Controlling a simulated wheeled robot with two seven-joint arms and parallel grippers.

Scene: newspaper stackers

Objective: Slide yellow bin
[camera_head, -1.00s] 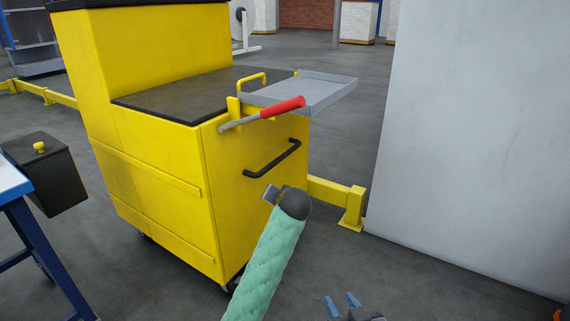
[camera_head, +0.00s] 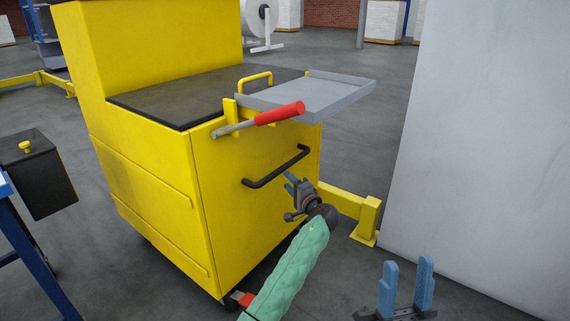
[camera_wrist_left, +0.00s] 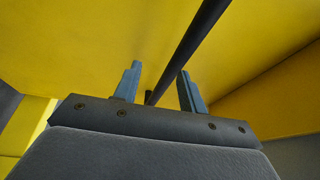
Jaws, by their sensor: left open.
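The yellow bin (camera_head: 150,165) is a tall wheeled cart with a black top and a black bar handle (camera_head: 268,174) on its near right face. My left gripper (camera_head: 292,183) is close to the right part of this handle. In the left wrist view the two blue fingers of my left gripper (camera_wrist_left: 158,82) stand apart. The black handle bar (camera_wrist_left: 192,50) runs across the space between them, in front of the yellow face (camera_wrist_left: 90,35); I cannot tell whether it touches a finger. My right gripper (camera_head: 408,285) is open and empty at the lower right, away from the bin.
A red-gripped lever (camera_head: 278,114) and a grey tray (camera_head: 325,96) stick out above the handle. A yellow floor rail (camera_head: 355,208) and a large grey wall panel (camera_head: 480,150) stand to the right. A black box (camera_head: 38,180) by a blue table frame is at the left.

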